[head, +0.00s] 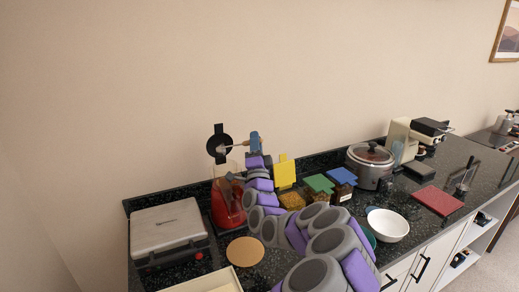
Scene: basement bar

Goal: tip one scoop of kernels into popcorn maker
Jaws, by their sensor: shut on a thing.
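The popcorn maker (224,208) is red and stands on the dark counter, partly hidden by my arm. A black round part (218,136) with tabs shows above it; I cannot tell whether it is attached. My gripper (254,150) is raised to the right of this part, and its fingers are hard to make out. It is shut on a small scoop (226,148), whose pale bowl overlaps the black part in the picture. Kernels in the scoop are too small to make out. A bin of yellow-orange kernels (292,200) stands right of the popcorn maker, near a raised yellow panel (285,172).
A silver-and-black appliance (168,226) stands at left, and a round tan board (245,251) lies in front. Green (319,184) and blue (343,176) lidded bins, a cooker (370,164) and a white bowl (388,225) are at right. My arm crosses the counter's middle.

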